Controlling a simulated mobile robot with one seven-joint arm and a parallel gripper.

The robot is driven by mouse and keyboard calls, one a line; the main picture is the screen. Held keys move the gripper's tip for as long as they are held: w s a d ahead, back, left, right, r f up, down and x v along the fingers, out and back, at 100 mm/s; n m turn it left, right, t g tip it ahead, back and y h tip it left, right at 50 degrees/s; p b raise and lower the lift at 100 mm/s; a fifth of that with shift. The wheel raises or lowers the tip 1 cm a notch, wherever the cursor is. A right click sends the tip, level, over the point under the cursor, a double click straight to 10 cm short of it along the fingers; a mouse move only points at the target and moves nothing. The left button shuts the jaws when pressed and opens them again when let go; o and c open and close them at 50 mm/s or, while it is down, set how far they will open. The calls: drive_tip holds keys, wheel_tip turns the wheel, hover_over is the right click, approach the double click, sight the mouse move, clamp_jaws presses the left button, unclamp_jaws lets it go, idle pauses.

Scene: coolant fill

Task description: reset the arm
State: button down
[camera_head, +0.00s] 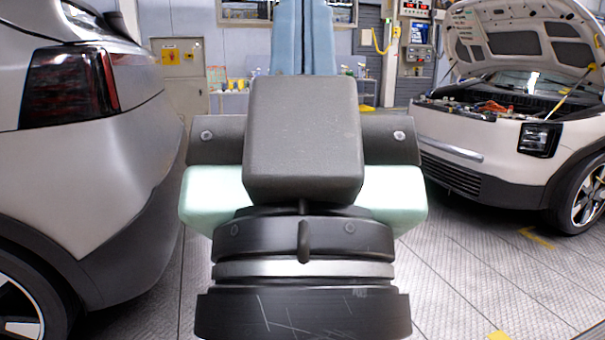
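The end of my arm fills the middle of the head view, seen from behind. A dark block on my gripper (303,140) stands in front of a wide dark crossbar with mint-green parts on both sides. Below it are a dark collar, a silver ring and a scratched black section of my arm. I cannot make out fingertips, so I cannot tell whether the gripper is open or shut. No held object shows. A light blue upright shape (302,38) with a middle seam rises behind the block; I cannot tell what it belongs to.
A silver car (140,160) stands close on the left. A white car (480,155) with its hood (525,35) raised stands on the right. A grey cabinet (180,80) and a wall control panel (416,35) are behind. Floor (470,270) is clear at front right.

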wheel_tip(320, 180, up, 28)
drive_tip(key=p, duration=2.5)
drive_tip(key=shift+f, duration=0.25)
drive_tip(key=shift+d, duration=0.1)
